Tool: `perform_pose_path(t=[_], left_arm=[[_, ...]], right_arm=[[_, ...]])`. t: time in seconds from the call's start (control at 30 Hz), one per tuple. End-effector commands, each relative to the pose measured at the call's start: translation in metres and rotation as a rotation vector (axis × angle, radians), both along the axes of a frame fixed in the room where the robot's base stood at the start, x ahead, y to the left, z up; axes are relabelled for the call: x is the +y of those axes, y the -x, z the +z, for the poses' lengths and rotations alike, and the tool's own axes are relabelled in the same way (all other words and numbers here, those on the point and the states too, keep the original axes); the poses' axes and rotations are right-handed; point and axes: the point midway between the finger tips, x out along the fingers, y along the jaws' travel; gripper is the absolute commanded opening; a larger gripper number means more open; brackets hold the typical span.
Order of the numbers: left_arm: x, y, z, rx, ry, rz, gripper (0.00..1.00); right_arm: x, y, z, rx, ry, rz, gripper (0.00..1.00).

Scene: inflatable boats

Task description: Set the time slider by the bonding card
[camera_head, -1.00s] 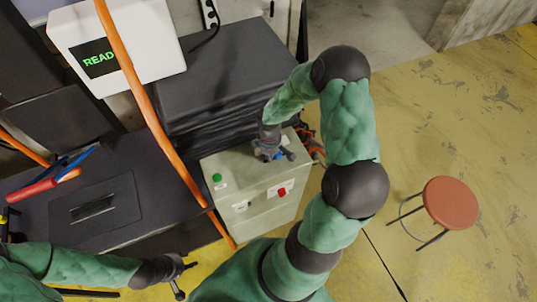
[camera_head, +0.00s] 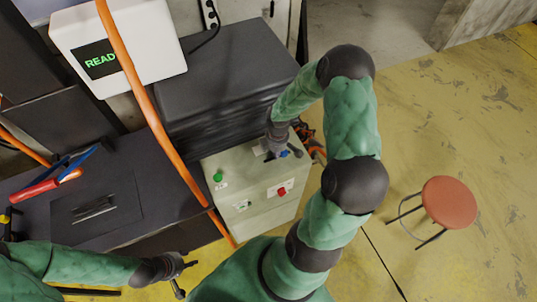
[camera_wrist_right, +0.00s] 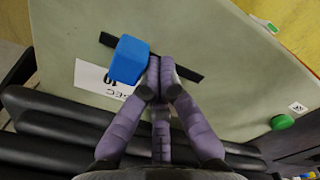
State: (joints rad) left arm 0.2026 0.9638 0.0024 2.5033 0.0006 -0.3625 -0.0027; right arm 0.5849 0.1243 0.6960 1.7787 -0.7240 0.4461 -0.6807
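A pale box-shaped machine (camera_head: 238,172) stands at the centre of the head view. Its top has a dark slot with a blue slider knob (camera_wrist_right: 130,60), also visible in the head view (camera_head: 284,154). My right gripper (camera_wrist_right: 158,77) points down at the slot, its fingertips together beside the knob; the knob is outside the fingers, close to or touching one. A white label (camera_wrist_right: 98,80) with "SEC" and a partly covered number lies along the slot. My left gripper (camera_head: 187,279) is open and empty at the lower left. I cannot make out a bonding card.
A white unit with a "READ…" screen (camera_head: 102,58) stands upper left. An orange hose (camera_head: 150,110) crosses in front. The machine has a green button (camera_head: 217,177) and a red button (camera_head: 282,191). A red stool (camera_head: 449,202) stands on open yellow floor.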

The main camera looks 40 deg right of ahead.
Motion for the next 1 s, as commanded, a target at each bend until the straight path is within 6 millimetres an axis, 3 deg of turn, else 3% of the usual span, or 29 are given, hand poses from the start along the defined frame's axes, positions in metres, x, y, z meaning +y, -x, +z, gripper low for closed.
perform_pose_path(t=[0.27,0.67,1.0], left_arm=[[0.000,0.000,0.001,0.000,0.000,0.000,0.40],[0.000,0.000,-0.004,0.000,0.000,0.000,0.40],[0.000,0.000,0.016,0.000,0.000,0.000,0.40]], right_arm=[[-0.003,0.001,0.000,0.000,0.000,0.000,0.00],[0.008,-0.003,0.000,-0.001,0.001,0.000,0.00],[0.008,-0.003,0.024,-0.001,0.000,0.000,0.00]])
